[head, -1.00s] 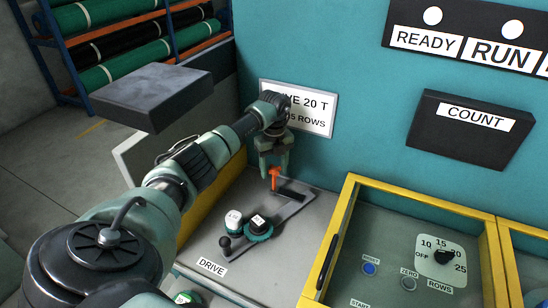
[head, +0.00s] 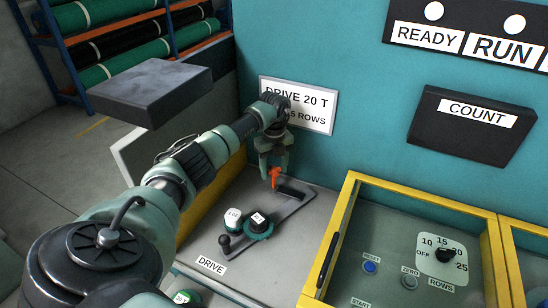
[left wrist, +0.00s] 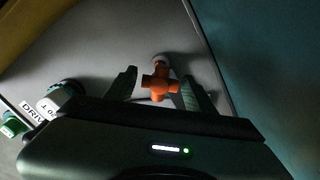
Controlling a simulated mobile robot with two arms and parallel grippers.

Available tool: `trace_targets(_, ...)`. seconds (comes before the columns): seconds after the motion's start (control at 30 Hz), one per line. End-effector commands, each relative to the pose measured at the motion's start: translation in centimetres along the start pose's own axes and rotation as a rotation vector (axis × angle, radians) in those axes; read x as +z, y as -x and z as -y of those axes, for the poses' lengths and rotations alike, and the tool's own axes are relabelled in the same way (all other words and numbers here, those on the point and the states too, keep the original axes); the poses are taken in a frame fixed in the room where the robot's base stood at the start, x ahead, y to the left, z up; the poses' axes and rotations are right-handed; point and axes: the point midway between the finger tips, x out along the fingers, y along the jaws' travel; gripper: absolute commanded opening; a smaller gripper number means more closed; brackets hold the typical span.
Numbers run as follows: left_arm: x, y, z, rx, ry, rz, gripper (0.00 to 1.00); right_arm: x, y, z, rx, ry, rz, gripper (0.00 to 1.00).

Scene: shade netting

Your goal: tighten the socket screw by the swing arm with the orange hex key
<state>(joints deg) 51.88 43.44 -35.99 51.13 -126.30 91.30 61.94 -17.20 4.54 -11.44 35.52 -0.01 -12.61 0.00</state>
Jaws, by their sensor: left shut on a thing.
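In the left wrist view, the key's cross-shaped orange handle (left wrist: 160,88) sits between the two fingertips of my left gripper (left wrist: 158,84). My left gripper is shut on the key. The socket screw cannot be made out; the key and fingers cover that spot. A dark bar (head: 290,192) lies just right of the key. My right gripper is not in view.
A white-topped part (head: 233,218) and a dark green wheel (head: 259,226) sit on the drive deck near the DRIVE label (head: 211,262). A yellow-framed control panel (head: 345,205) stands to the right. The teal wall (head: 340,60) rises behind.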

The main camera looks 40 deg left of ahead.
Motion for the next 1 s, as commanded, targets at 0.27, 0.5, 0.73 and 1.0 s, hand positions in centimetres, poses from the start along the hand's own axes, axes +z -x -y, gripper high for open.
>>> trace_targets(0.27, 0.0, 0.0, 0.0, 0.000, 0.000, 0.001, 0.71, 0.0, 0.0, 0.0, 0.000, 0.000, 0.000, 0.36)
trace_targets(0.5, 0.0, 0.0, 0.0, 0.000, 0.000, 0.000, 0.80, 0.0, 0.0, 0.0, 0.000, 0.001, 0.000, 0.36)
trace_targets(0.73, 0.1, 0.8, 0.1, -0.003, -0.002, 0.003, 0.80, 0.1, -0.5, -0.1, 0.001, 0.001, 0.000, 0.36)
trace_targets(1.0, 0.1, 5.2, 0.1, -0.004, -0.001, 0.004, 0.80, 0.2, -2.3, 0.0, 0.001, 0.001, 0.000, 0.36)
